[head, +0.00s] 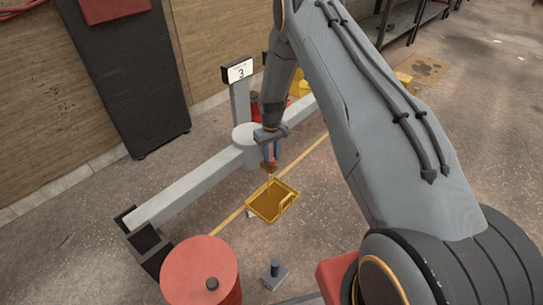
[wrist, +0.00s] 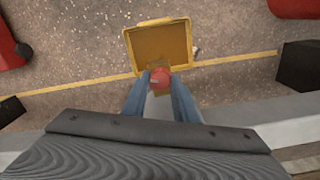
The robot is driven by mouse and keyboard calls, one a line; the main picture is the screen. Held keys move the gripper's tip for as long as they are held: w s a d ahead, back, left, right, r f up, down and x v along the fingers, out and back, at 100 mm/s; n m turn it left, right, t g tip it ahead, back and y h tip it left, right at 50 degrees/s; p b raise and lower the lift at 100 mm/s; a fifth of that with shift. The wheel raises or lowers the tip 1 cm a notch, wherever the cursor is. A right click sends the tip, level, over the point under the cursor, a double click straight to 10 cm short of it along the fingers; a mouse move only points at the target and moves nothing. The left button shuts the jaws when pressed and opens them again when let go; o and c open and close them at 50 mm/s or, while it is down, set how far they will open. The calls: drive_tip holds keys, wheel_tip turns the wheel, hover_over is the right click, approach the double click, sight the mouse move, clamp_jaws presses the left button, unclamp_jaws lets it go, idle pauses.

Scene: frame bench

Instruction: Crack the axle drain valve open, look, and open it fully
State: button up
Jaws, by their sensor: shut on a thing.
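My gripper (head: 270,163) is at the near side of the grey axle's round housing (head: 243,135). In the wrist view its two blue fingers (wrist: 160,84) are shut on the small red valve handle (wrist: 159,76). The fingers hide part of the handle, so I cannot read its exact angle. A yellow tray (head: 290,204) lies on the floor below the valve, and its inside looks brown; it also shows in the wrist view (wrist: 188,34). A thin orange-brown line, which looks like a stream, runs from below the gripper toward the tray.
The long grey axle beam (head: 190,188) rests on a black stand (head: 146,241) at its left end. A sign marked 3 (head: 238,71) stands behind the housing. A red drum (head: 203,268) is at the front left. A yellow line crosses the floor.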

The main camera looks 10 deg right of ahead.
sight(272, 159)
drive_tip(key=shift+n, duration=0.5)
drive_tip(key=o, duration=1.1)
drive_tip(key=shift+d, duration=0.1)
drive_tip(key=shift+c, duration=0.2)
wheel_tip(272, 159, up, 8)
drive_tip(key=shift+f+p, duration=0.15)
drive_tip(key=shift+p, duration=0.8)
